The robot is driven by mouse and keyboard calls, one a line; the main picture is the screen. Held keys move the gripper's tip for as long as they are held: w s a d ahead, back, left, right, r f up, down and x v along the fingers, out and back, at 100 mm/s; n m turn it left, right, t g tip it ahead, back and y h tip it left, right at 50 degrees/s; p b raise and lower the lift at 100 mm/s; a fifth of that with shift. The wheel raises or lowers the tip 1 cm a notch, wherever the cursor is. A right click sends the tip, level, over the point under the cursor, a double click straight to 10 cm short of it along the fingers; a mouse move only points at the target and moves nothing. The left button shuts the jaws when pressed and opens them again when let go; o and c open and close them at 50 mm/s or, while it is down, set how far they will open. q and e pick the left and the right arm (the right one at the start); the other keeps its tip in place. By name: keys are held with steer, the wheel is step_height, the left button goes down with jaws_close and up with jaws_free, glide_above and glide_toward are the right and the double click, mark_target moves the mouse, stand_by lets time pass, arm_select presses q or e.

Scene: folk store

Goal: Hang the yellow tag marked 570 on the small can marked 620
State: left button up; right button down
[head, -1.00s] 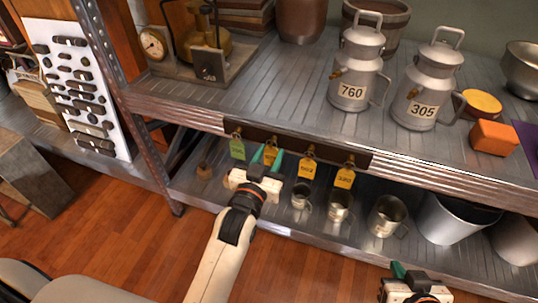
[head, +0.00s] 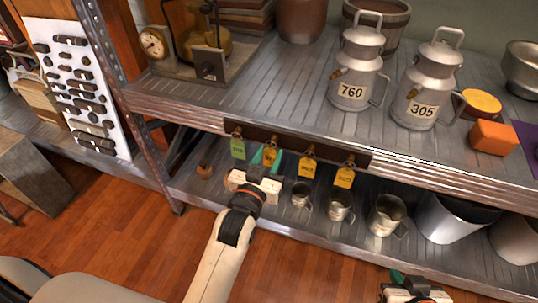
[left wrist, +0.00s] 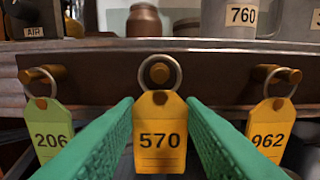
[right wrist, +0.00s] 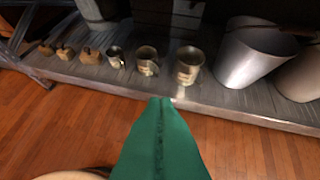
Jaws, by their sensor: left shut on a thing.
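The yellow tag marked 570 (left wrist: 160,140) hangs by its ring on a brass peg, between two other tags. My left gripper (head: 266,157) has its green fingers on either side of this tag and is shut on it; the tag also shows in the head view (head: 270,155). Three small metal cans, the left one (head: 301,194), the middle one (head: 340,206) and the right one (head: 387,214), stand on the lower shelf. No mark 620 can be read on them. My right gripper (right wrist: 161,100) looks shut and empty, low in front of the lower shelf.
A green tag marked 206 (left wrist: 48,130) and a yellow tag marked 962 (left wrist: 270,128) hang close beside. Another yellow tag (head: 344,177) hangs further right. Large cans marked 760 (head: 351,90) and 305 (head: 414,108) stand on the upper shelf, whose edge overhangs the cans. A bucket (head: 445,222) stands right.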

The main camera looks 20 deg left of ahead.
arm_select(q)
steer(key=shift+s, duration=0.4)
arm_select(e)
steer(key=shift+s+d+f+g, duration=0.15)
steer(key=shift+s+f+g, duration=0.1)
steer(key=shift+s, duration=0.15)
steer(key=shift+s+d+f+g, duration=0.15)
steer(key=shift+s+f+g, duration=0.1)
steer(key=shift+s, duration=0.15)
arm_select(q)
steer(key=shift+s, duration=0.15)
arm_select(e)
steer(key=shift+s, duration=0.15)
arm_select(q)
steer(key=shift+s+p, duration=0.2)
steer(key=shift+p, duration=0.15)
arm_select(e)
steer(key=shift+s+d+f+g+h, duration=0.2)
steer(key=shift+s+g+h, duration=0.1)
steer(key=shift+s+g, duration=0.1)
arm_select(q)
steer(key=shift+s, duration=0.1)
arm_select(e)
steer(key=shift+s, duration=0.15)
